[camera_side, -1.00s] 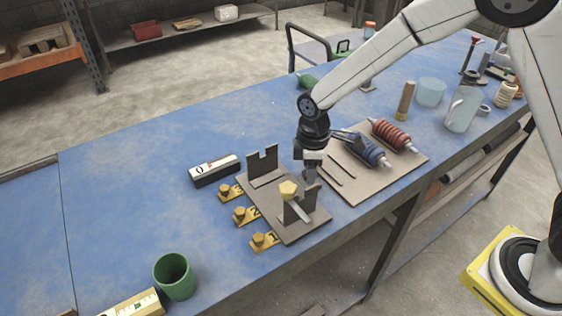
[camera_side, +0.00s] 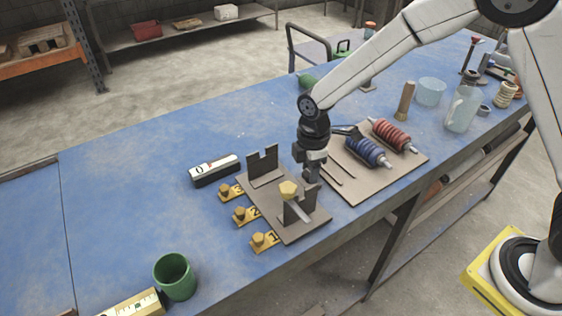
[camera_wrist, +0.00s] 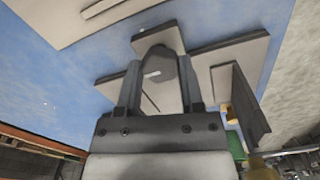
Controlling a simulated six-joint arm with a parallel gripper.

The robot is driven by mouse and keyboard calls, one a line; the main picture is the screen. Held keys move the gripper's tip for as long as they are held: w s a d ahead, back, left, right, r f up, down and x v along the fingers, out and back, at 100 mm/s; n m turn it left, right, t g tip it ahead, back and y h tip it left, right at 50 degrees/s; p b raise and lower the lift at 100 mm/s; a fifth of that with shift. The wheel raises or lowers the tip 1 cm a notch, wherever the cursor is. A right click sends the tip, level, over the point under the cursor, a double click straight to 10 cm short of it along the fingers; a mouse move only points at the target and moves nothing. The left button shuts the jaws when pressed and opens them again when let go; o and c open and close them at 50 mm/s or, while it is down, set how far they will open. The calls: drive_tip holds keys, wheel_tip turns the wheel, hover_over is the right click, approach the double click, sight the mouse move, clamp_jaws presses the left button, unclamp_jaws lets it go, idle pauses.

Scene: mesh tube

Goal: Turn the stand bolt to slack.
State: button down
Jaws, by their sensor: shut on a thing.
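The stand (camera_side: 252,204) is a brown-grey base plate with two notched uprights. A yellow six-sided head (camera_side: 288,189) shows at the near upright, with a pale strip running down from it. My gripper (camera_side: 312,178) points down at the right side of the stand, beside the near upright. In the wrist view, the two fingers of my gripper (camera_wrist: 160,90) are on either side of the dark grey stand bolt (camera_wrist: 158,66). The bolt has a pale mark on its face. My gripper is shut on it. The contact is hidden in the side view.
Numbered yellow knobs (camera_side: 240,214) line the stand's left side. A black-and-white box (camera_side: 214,170) lies behind them. A board (camera_side: 352,188) with a blue roll (camera_side: 367,151) and a red roll (camera_side: 391,135) lies to the right. A green cup (camera_side: 175,276) stands front left.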

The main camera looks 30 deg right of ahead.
drive_tip(key=shift+c, duration=1.1)
unclamp_jaws()
drive_tip(key=shift+r, duration=0.1)
drive_tip(key=shift+r, duration=3.9)
drive_tip(key=shift+s+d+m, duration=0.35)
drive_tip(key=shift+d+m, duration=0.15)
drive_tip(key=s+d+f+m+t, duration=0.2)
drive_tip(key=s+d+m, duration=0.9)
drive_tip(key=s+m, duration=0.3)
drive_tip(key=shift+t, duration=0.3)
